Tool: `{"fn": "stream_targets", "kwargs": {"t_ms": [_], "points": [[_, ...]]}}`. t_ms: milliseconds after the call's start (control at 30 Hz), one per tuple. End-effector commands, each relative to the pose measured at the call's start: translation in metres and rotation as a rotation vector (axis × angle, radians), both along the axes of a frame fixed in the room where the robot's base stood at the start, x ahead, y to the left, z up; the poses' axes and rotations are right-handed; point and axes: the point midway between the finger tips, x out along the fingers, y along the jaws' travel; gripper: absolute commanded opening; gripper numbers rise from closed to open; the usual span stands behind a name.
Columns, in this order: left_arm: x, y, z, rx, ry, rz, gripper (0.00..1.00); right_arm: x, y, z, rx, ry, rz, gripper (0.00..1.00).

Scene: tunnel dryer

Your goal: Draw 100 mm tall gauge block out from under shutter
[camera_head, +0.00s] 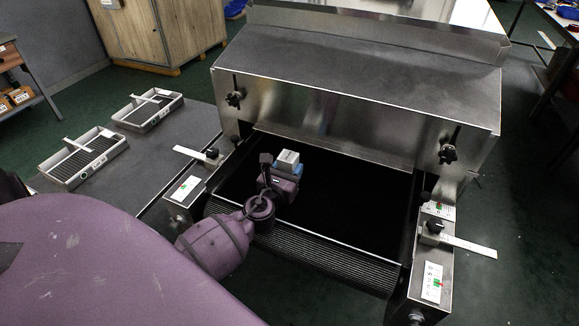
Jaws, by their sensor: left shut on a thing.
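The gauge block (288,157) is small, with a pale grey-white top. My left gripper (284,171) is shut on it, reaching in from the lower left over the dark belt. The block is in front of the steel shutter (330,125), with its pale top in plain view. The gripper hides most of the block's lower part, and I cannot tell whether it touches the belt. The shutter's lower edge is above the dark opening behind the block. My right gripper is not in view.
The black belt (345,205) is bare right of the gripper. Side rails carry black clamp knobs and rulers, one on the left (190,153) and one on the right (465,243). Two slotted trays (85,157) (148,110) sit on the grey side table (165,150).

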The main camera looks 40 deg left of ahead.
Motion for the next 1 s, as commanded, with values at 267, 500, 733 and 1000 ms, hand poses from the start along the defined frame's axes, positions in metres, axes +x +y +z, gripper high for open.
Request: {"fn": "stream_targets", "kwargs": {"t_ms": [267,500,733,1000], "points": [[-0.001,0.000,-0.001,0.000,0.002,0.000,0.05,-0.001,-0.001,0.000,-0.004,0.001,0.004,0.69],[-0.001,0.000,-0.001,0.000,0.001,0.000,0.78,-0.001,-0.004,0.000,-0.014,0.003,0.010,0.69],[-0.001,0.000,0.000,0.000,0.000,0.000,0.78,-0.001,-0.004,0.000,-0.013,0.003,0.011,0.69],[-0.013,-0.003,-0.001,-0.001,0.003,0.000,0.78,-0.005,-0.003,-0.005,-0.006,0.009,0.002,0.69]]}}
